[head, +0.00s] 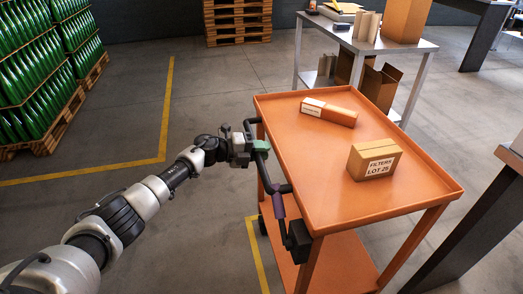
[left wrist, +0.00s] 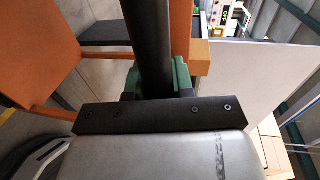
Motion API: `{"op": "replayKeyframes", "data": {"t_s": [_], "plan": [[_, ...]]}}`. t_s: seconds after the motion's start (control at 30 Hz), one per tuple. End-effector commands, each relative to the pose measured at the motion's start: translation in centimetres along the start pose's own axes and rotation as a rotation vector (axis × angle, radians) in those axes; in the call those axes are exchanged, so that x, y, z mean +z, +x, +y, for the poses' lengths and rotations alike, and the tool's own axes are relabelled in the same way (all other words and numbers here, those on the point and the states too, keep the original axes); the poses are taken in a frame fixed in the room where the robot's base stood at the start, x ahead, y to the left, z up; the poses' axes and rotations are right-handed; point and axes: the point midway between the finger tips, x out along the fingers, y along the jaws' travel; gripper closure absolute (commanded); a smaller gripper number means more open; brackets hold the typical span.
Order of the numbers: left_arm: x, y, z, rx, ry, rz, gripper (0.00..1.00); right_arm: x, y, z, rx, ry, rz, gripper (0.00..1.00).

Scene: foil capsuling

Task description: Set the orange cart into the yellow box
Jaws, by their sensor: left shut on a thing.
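The orange cart (head: 318,203) stands right of the middle in the head view, with a flat rimmed top and a lower shelf. Its dark handle (head: 266,175) runs along the left side, with a purple part (head: 279,206) on it. My left gripper (head: 258,147), with green fingers, is shut on the handle near its far end. In the left wrist view the dark handle bar (left wrist: 148,45) passes between the green fingers (left wrist: 155,80). Yellow floor lines show left of the cart (head: 165,110) and by its near left side (head: 256,255); no whole yellow box is visible. My right gripper is out of view.
A labelled carton (head: 374,160) and a long orange-and-white box (head: 329,111) lie on the cart top. A grey table (head: 372,42) stands close behind, and a dark-legged bench (head: 480,225) at right. Bottle pallets (head: 38,80) are at far left. Floor left of the cart is clear.

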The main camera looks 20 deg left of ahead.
Motion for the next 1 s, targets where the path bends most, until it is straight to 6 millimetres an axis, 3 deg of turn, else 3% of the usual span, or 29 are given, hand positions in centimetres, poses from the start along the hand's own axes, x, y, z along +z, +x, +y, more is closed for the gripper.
{"op": "replayKeyframes", "data": {"t_s": [0.07,0.1,0.27,0.63,1.0], "plan": [[-0.1,0.0,0.2,0.003,-0.001,0.001,1.00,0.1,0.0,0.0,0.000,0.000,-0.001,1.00],[-0.1,0.0,0.2,0.003,-0.001,0.001,0.74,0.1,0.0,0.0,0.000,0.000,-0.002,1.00],[-0.1,0.0,0.1,0.002,0.000,0.001,0.52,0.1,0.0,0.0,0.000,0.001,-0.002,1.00],[0.0,-0.9,0.1,0.002,0.001,0.000,0.52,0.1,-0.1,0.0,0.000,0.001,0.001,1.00],[0.0,-7.9,0.1,0.004,0.000,-0.001,0.52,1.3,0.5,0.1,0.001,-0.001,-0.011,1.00]]}}
